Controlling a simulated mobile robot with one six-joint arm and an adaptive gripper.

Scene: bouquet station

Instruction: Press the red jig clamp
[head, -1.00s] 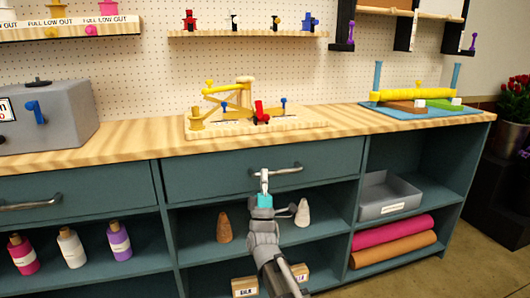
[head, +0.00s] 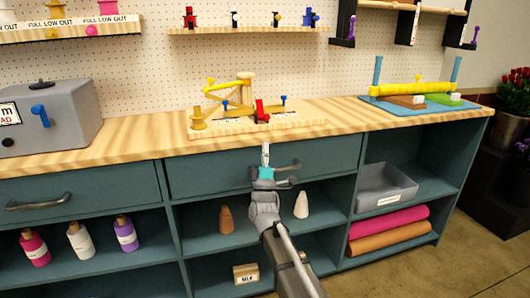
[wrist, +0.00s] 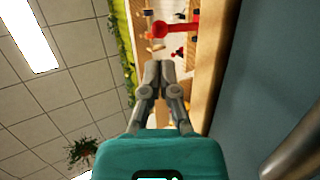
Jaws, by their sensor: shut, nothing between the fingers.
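The red jig clamp (head: 261,111) stands upright on the front part of a wooden jig board (head: 220,127) on the counter. It also shows in the wrist view (wrist: 176,27), beyond the fingertips. My gripper (head: 265,150) is in front of the counter's front edge, below and apart from the clamp. In the wrist view its two fingers (wrist: 158,68) are together, with nothing between them.
A drawer handle (head: 275,170) is close behind my gripper. A yellow jig frame (head: 242,92) stands on the board behind the clamp. A grey machine (head: 50,118) is at left, and a blue tray (head: 420,106) with a yellow roll is at right. Counter between is clear.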

